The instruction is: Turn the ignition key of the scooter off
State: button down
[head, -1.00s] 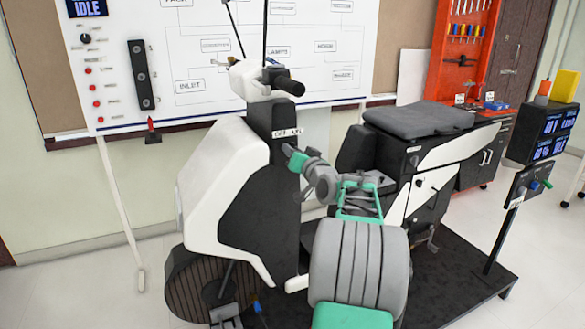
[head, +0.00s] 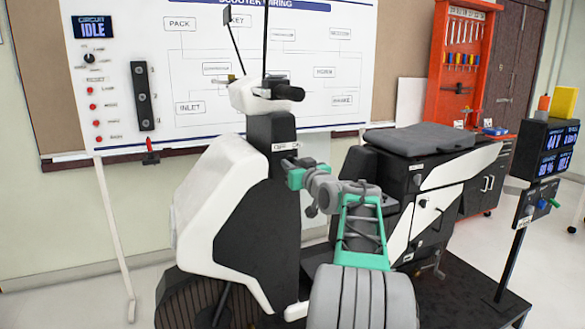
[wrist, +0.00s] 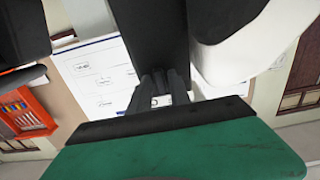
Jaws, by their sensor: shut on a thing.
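The scooter (head: 225,180) stands upright, with a white front shield and a black steering column (head: 272,215). A small OFF/ON label (head: 285,146) is on the column below the handlebar. My gripper (head: 288,163) is at the column just below this label and is shut on the ignition key. The key is hidden by the fingers, so its angle cannot be told. In the wrist view my dark fingers (wrist: 160,90) reach close together to the black column (wrist: 158,35).
The handlebar (head: 275,93) is above my gripper. The black seat (head: 420,138) and body are to the right. A wiring board (head: 190,65) reading IDLE is behind. A dark display box (head: 545,148) and a post-mounted panel (head: 535,200) stand at the right.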

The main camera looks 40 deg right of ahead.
jog(key=c, duration=1.4)
grip_release()
jog(key=shift+c, duration=0.2)
jog(key=v, duration=0.7)
jog(key=shift+s+a, duration=0.2)
jog(key=shift+s, duration=0.2)
jog(key=shift+a+r, duration=0.1)
